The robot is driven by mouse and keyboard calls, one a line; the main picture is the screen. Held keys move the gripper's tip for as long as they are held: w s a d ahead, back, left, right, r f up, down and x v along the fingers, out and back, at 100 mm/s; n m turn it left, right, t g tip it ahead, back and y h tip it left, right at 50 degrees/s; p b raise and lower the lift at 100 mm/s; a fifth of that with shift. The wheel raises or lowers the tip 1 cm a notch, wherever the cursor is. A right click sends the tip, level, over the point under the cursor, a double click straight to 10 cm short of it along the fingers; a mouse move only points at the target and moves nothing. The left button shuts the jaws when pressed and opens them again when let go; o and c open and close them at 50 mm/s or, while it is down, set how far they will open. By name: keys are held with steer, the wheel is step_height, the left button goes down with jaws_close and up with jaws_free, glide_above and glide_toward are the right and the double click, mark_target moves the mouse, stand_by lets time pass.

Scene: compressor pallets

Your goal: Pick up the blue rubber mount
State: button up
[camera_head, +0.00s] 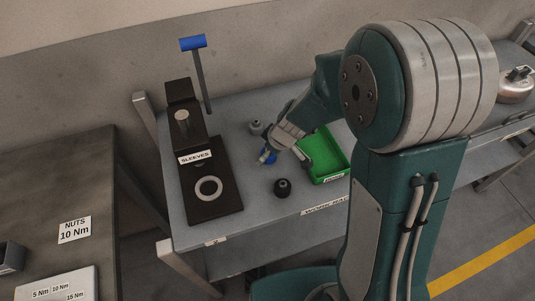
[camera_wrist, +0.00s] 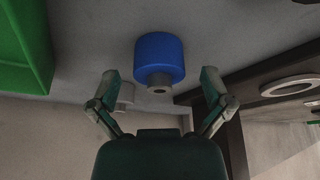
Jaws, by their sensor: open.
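The blue rubber mount (camera_wrist: 160,58) is a short blue cylinder with a grey metal stub, standing on the grey table. In the wrist view it lies just beyond my open fingers, centred between them. My gripper (camera_wrist: 160,100) is open and empty, with one finger on each side and a gap to the mount.
A green bin (camera_head: 328,165) stands right of the mount. A black mount (camera_head: 282,187) stands in front, and a grey one (camera_head: 256,128) behind. The dark sleeves fixture (camera_head: 222,211) with a pale ring (camera_head: 208,181) is at left. A blue-headed post (camera_head: 193,43) rises at the back.

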steer(key=shift+w+f, duration=0.1)
steer(key=shift+f, duration=0.3)
steer(key=shift+c, duration=0.4)
steer(key=c, duration=1.2)
steer(key=shift+o, duration=0.2)
